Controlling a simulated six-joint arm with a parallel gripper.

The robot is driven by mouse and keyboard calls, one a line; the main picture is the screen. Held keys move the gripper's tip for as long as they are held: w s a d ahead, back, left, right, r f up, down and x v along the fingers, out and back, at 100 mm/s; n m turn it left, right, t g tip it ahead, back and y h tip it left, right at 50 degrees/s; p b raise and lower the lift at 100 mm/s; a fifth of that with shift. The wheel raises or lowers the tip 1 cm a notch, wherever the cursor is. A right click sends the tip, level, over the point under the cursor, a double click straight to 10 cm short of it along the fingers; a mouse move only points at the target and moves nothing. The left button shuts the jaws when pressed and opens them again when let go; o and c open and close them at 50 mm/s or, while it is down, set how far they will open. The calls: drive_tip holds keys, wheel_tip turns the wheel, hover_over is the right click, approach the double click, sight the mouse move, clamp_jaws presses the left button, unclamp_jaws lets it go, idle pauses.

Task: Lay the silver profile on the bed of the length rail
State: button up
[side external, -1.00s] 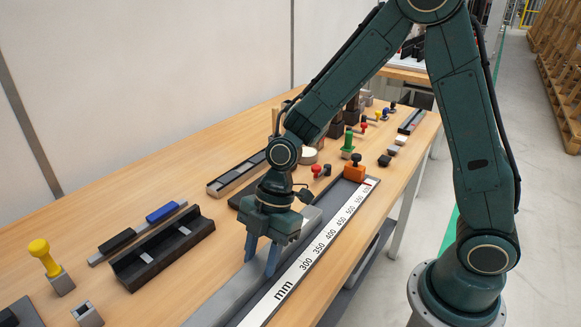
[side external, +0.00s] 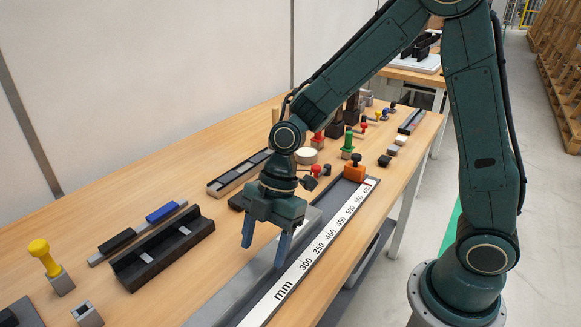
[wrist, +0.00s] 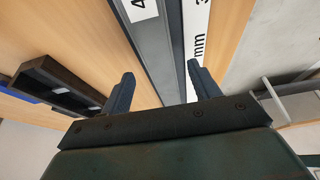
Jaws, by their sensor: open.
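The silver profile (side external: 226,297) is a long pale grey bar. It lies lengthwise along the bed of the length rail (side external: 331,201), parallel to the white mm scale (side external: 316,252). In the wrist view the profile (wrist: 155,52) runs straight beside a dark strip of the bed (wrist: 173,40), with a white printed label on its top. My gripper (side external: 265,250) is open above the profile, its blue fingers apart and empty. In the wrist view the open fingers (wrist: 160,92) straddle the line of the profile. The profile's middle is partly hidden by my gripper in the side view.
An orange stop (side external: 355,173) with a black knob stands at the rail's far end. A black channel fixture (side external: 163,252) and a yellow-knobbed piece (side external: 47,268) are at left. Several knobbed pieces stand beyond the gripper.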

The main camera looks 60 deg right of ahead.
drive_tip(key=v, duration=1.1)
drive_tip(key=shift+r, duration=2.95)
drive_tip(key=s+d+m+t+h, duration=0.2)
drive_tip(key=s+d+m, duration=0.3)
drive_tip(key=s+m, duration=0.2)
drive_tip(key=s+d+m+t+h, duration=0.2)
drive_tip(key=s+d+m, duration=0.3)
drive_tip(key=s+m, duration=0.3)
drive_tip(key=m+t, duration=0.1)
drive_tip(key=m, duration=0.2)
drive_tip(key=shift+s+r+t, duration=0.15)
drive_tip(key=shift+t, duration=0.15)
